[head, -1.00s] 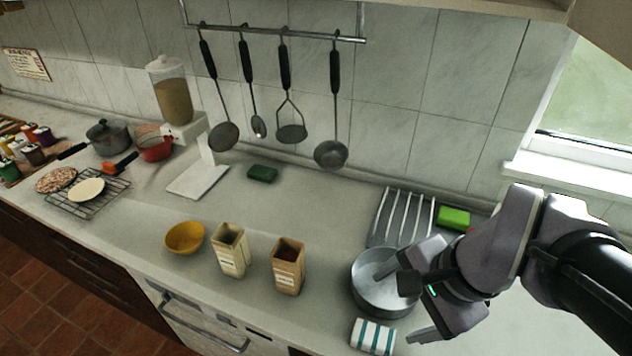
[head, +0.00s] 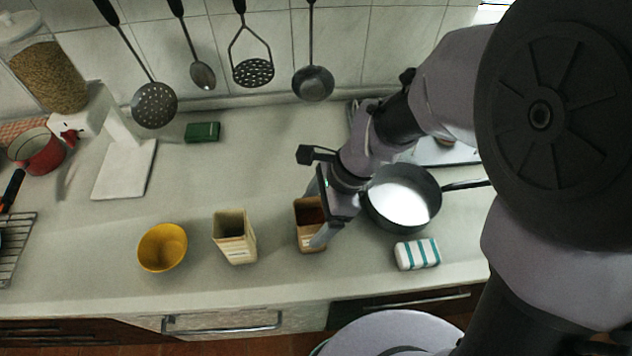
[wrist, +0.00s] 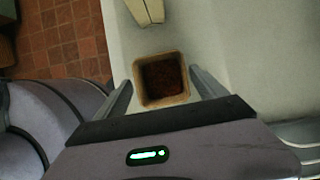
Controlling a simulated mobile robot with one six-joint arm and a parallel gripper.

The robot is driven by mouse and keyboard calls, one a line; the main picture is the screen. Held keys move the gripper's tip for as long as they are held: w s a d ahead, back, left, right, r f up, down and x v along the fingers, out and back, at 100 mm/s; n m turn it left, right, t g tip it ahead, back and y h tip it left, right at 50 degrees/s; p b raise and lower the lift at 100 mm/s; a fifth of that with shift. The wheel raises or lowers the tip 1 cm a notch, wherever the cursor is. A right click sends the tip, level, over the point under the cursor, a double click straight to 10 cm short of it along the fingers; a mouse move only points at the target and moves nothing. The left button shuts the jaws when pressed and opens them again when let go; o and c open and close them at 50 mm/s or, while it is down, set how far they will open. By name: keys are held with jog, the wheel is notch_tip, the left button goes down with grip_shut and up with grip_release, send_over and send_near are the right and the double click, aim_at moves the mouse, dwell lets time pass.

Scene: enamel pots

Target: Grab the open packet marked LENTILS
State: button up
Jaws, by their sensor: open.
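Two open-topped packets stand upright on the counter, and I cannot read the print on either. The right packet (head: 309,240) is tan with dark reddish-brown contents; the wrist view shows its open top (wrist: 162,102) from above. The left packet (head: 236,244) is paler, and its side (wrist: 147,10) shows at the top of the wrist view. My gripper (head: 317,213) is open over the right packet. In the wrist view its fingers lie on either side of that packet, with visible gaps. One finger hides part of the packet in the head view.
A yellow bowl (head: 162,248) stands left of the packets. A pan (head: 402,197) with a pale inside and a striped block (head: 417,253) are to the right. A green block (head: 202,132) lies behind. The counter between is clear, and its front edge is near.

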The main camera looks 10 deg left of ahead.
jog(key=b+x, duration=0.3)
jog(key=x, duration=0.2)
jog(key=shift+w+f, duration=0.1)
jog(key=shift+f, duration=0.2)
jog(key=shift+r, duration=0.15)
jog(key=shift+a, duration=0.1)
grip_shut()
